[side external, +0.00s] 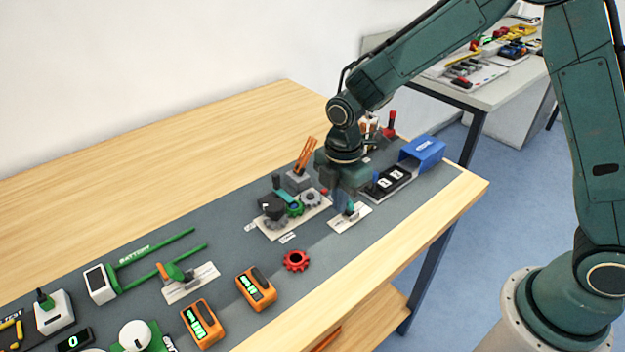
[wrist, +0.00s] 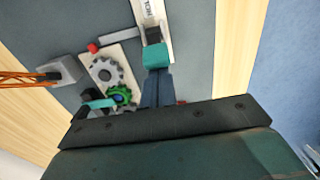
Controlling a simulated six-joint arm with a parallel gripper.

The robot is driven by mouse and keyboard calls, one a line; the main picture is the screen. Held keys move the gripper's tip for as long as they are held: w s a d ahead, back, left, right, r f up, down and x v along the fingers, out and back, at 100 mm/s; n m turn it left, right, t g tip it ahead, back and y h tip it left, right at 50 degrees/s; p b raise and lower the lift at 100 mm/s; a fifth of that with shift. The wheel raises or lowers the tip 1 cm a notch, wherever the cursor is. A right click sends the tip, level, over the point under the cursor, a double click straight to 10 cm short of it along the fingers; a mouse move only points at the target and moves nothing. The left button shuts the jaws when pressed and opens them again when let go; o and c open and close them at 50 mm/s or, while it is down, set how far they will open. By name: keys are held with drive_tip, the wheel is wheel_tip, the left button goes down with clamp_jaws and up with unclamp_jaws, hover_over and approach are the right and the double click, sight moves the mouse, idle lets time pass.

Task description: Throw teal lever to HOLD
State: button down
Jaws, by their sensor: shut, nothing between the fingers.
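The teal lever (side external: 351,209) stands on a small white plate (side external: 356,221) near the right end of the grey mat. In the wrist view its teal block-shaped handle (wrist: 155,57) lies just beyond my fingertips, beside a dark pivot block (wrist: 154,35). The plate carries printed letters, only partly readable. My gripper (side external: 343,206) points down at the lever with its fingers shut and empty. In the wrist view the closed fingers (wrist: 157,76) end right at the teal handle; I cannot tell whether they touch it. The gripper partly hides the lever in the side view.
A gear board (side external: 293,218) with grey and green gears and another teal part sits close left. A blue box (side external: 423,151) stands behind right.

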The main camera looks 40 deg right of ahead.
drive_tip(key=shift+d, duration=1.35)
drive_tip(key=shift+a, duration=0.6)
drive_tip(key=shift+r, duration=0.15)
drive_tip(key=shift+r, duration=3.35)
